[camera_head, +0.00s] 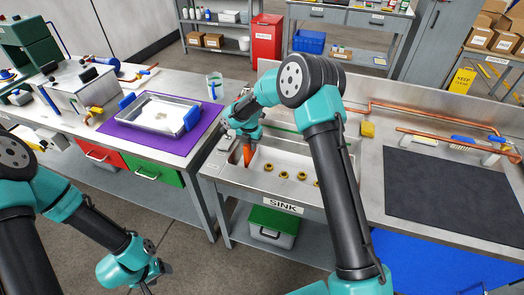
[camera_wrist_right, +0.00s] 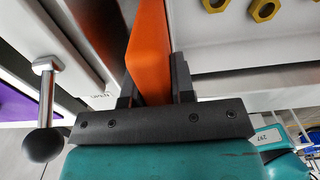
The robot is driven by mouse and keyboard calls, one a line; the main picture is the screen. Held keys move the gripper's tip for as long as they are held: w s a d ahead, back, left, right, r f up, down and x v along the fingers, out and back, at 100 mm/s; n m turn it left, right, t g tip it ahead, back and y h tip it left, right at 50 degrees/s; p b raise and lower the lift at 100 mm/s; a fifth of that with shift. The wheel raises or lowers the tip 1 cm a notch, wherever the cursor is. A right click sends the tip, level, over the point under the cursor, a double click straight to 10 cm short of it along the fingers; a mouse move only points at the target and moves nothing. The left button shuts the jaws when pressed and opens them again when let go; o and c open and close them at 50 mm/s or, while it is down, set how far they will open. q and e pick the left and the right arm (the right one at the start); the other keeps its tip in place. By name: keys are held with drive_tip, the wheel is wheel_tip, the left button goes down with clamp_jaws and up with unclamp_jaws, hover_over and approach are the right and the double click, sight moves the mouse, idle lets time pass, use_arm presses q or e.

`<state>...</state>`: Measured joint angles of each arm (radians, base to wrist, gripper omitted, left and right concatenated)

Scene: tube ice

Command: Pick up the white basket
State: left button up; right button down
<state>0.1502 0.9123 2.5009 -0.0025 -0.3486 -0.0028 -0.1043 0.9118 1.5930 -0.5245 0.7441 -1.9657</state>
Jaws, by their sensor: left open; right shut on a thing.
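My right gripper (camera_head: 246,140) reaches down at the left end of the sink. It is shut on an orange bar-like piece (camera_wrist_right: 151,50), which also shows in the head view (camera_head: 248,156). A white surface with several brass nuts (camera_head: 283,174) lies right beside it inside the sink; I cannot tell whether this is the white basket or the sink floor. Whether the orange piece is joined to it is also unclear. My left gripper (camera_head: 150,286) is low at the bottom left, open and empty, partly cut off by the frame edge.
A metal tray with blue handles (camera_head: 152,113) sits on a purple mat (camera_head: 120,130) at the left bench. A black mat (camera_head: 450,190) lies right of the sink. A lever with a black ball knob (camera_wrist_right: 44,143) is close to my right gripper. A copper pipe (camera_head: 420,112) runs behind.

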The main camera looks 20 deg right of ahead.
wheel_tip(320, 180, up, 18)
idle(0.5)
drive_tip(key=shift+f, duration=0.1)
idle(0.5)
